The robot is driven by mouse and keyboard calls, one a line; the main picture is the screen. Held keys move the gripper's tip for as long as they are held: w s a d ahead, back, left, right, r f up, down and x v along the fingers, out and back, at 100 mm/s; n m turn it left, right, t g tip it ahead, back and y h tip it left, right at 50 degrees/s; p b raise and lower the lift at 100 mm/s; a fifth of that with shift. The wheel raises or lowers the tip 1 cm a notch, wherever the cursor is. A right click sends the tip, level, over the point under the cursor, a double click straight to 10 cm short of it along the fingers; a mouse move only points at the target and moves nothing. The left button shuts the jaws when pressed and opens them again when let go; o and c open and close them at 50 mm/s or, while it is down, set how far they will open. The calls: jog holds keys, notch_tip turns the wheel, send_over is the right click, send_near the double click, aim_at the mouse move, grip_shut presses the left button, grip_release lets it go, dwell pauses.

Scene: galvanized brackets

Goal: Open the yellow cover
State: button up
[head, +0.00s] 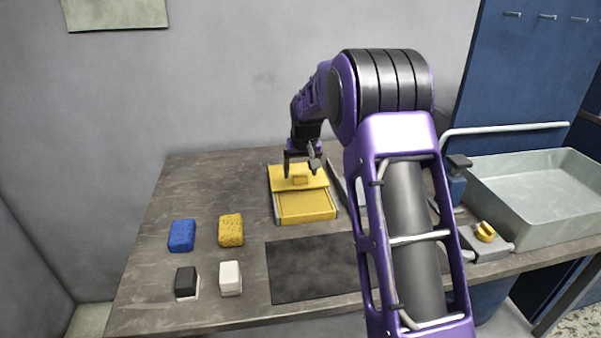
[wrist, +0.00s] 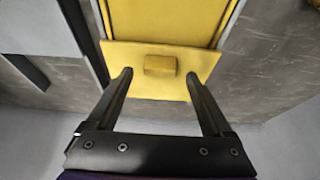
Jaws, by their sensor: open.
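The yellow cover (head: 286,184) is a flat plate with a small block-shaped knob (head: 300,181). It lies at the far end of a yellow panel (head: 306,208) with grey edges on the table. The wrist view also shows the cover (wrist: 207,62) and the knob (wrist: 160,66) close up. My gripper (head: 301,171) is open over the cover, its fingers pointing down. In the wrist view my gripper (wrist: 158,75) has one finger on each side of the knob, with gaps between. Whether the fingertips touch the cover I cannot tell.
A blue sponge (head: 182,236), a yellow sponge (head: 231,230), a black block (head: 186,282) and a white block (head: 230,278) are on the left of the table (head: 150,296). A dark mat (head: 308,270) lies in front. A grey sink (head: 535,200) is at the right.

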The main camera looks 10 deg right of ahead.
jog(key=p+v, duration=0.1)
jog(key=v, duration=1.5)
